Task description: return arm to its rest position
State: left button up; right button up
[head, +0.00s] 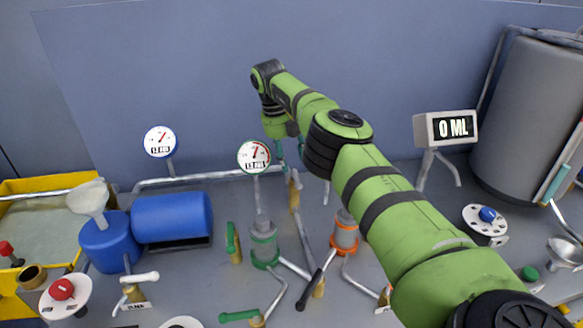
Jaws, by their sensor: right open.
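My right arm (400,220) is green with dark bands and reaches from the lower right up to the middle of the head view. Its right gripper (288,150) hangs below the wrist, pointing down, and is small and partly hidden by the arm. It is open, and I see nothing held in it. It appears above the pipework, close to the white gauge with a green rim (254,156); the exact gap is unclear. My left gripper is not in view.
Below the arm stand a green-banded cylinder (264,243), an orange-banded cylinder (345,232) and several valve handles. A blue tank (172,218) and yellow tray (40,185) are left. A display reading 0 ML (446,128) and large grey tank (528,120) are right.

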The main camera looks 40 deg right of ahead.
jog(key=shift+a+r, duration=0.1)
jog(key=shift+r, duration=0.4)
